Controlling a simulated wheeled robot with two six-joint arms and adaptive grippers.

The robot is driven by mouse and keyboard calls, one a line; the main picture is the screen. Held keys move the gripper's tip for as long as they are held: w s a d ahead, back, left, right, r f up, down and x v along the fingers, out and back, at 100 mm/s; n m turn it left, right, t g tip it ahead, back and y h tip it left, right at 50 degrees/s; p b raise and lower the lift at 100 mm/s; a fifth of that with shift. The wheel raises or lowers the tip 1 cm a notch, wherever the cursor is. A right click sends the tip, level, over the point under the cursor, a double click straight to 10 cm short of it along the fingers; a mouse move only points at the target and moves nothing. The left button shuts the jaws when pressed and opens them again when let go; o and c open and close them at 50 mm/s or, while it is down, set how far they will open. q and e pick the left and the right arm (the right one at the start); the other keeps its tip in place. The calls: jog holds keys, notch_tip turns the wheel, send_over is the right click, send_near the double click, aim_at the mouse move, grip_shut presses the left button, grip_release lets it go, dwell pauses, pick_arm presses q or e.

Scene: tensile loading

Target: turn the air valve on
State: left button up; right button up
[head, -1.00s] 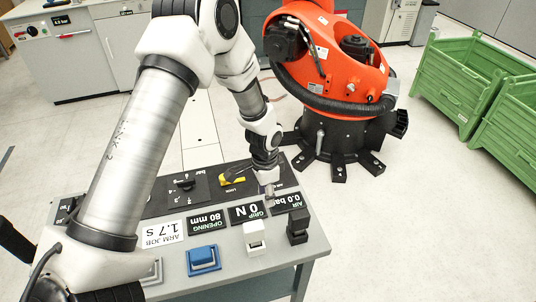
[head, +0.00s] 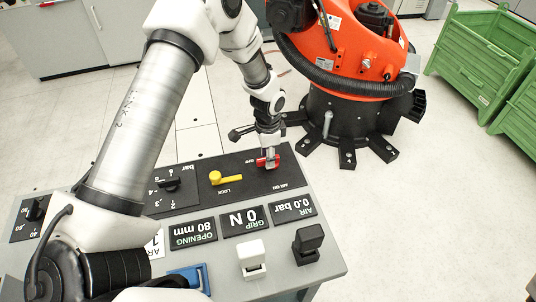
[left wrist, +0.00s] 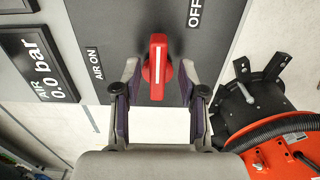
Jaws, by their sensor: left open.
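The red air valve handle (head: 262,162) is on the dark panel of the console, partly hidden by my gripper in the head view. In the left wrist view the red handle (left wrist: 158,50) stands upright in the picture with a white line along it. The AIR ON label (left wrist: 95,64) is to its left and the OFF label (left wrist: 195,12) to its upper right. My left gripper (head: 268,159) is at the handle. In the left wrist view its open fingers (left wrist: 160,80) straddle the handle's lower end, with gaps on both sides. My right gripper is not in view.
The AIR display (head: 293,207) reads 0.0 bar. A yellow lock lever (head: 226,180) and a black knob (head: 170,184) sit left of the valve. White (head: 252,258) and black (head: 307,243) switches stand near the front. An orange robot (head: 345,50) stands behind the console.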

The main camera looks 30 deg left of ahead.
pick_arm(q)
jog(key=shift+f, duration=0.25)
jog(key=shift+s+d+r, duration=0.1)
jog(key=shift+s+r, duration=0.05)
jog(key=shift+r, duration=0.05)
jog(key=c, duration=0.5)
grip_shut()
